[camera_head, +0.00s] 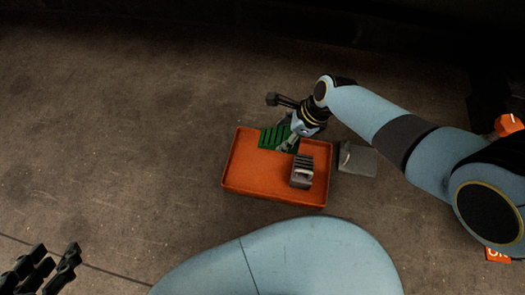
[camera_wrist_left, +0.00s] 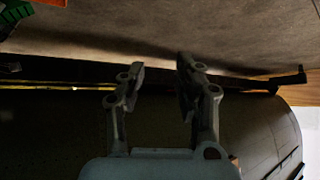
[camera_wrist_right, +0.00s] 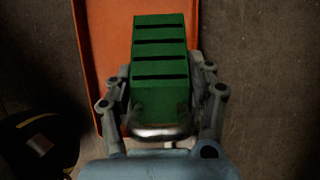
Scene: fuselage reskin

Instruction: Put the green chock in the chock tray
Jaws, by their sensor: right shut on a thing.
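The green chock (camera_head: 275,137) is a ribbed wedge with a metal handle, at the back part of the orange chock tray (camera_head: 250,180). In the right wrist view the green chock (camera_wrist_right: 160,65) sits between the fingers of my right gripper (camera_wrist_right: 163,98), with the tray (camera_wrist_right: 97,30) behind it. My right gripper (camera_head: 289,143) is shut on the green chock. I cannot tell whether the chock touches the tray floor. My left gripper (camera_wrist_left: 160,75) is open and empty, away from the tray; in the head view part of it shows at the lower left.
A grey chock (camera_head: 302,172) stands in the right part of the tray. A flat grey piece (camera_head: 357,160) with a handle lies on the floor just right of the tray. An orange object (camera_head: 507,125) is at the far right. The floor left of the tray is clear.

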